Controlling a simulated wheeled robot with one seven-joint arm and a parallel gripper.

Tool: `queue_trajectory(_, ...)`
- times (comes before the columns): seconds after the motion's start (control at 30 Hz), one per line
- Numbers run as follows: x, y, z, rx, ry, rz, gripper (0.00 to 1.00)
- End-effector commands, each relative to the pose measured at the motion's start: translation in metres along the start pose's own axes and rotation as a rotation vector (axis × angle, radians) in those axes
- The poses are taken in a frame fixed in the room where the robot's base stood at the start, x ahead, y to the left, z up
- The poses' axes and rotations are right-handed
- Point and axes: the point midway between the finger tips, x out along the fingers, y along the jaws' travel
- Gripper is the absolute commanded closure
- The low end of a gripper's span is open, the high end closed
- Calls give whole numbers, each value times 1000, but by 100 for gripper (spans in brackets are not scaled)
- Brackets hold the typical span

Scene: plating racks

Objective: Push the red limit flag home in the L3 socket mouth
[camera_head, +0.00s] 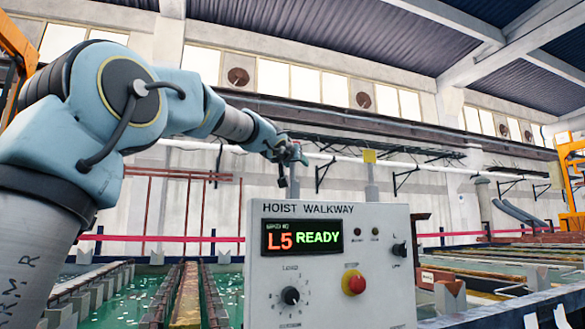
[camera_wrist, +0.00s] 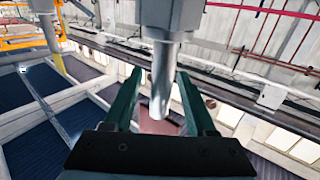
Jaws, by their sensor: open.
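My gripper (camera_head: 289,155) is raised above the top edge of the grey control panel (camera_head: 375,290) in the head view. In the wrist view my gripper (camera_wrist: 160,73) has its two green fingers apart. A bare metal rod (camera_wrist: 163,78) shows between the fingers in that picture; I cannot tell its depth or whether anything touches it. A dull reddish patch (camera_wrist: 160,126) lies beyond the rod, too unclear to name. I cannot make out the red limit flag or a socket mouth marked L3 in either view. The panel's display (camera_head: 302,237) reads "L5 READY".
The panel bears a dark rotary knob (camera_head: 290,296) and a red push button (camera_head: 354,282). A grey post (camera_head: 371,182) with a yellow top stands behind it. Green-liquid tanks (camera_head: 130,304) and a pink-red rail (camera_head: 160,238) lie further back. The air above the panel looks mostly clear.

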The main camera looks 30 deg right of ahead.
Motion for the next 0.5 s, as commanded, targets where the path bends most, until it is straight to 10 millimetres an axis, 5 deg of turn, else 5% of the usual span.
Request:
queue_trajectory(0.1, 0, 0, 0, 0, 0, 0, 44)
queue_trajectory(0.5, 0, 0, 1, 0, -1, 0, 88)
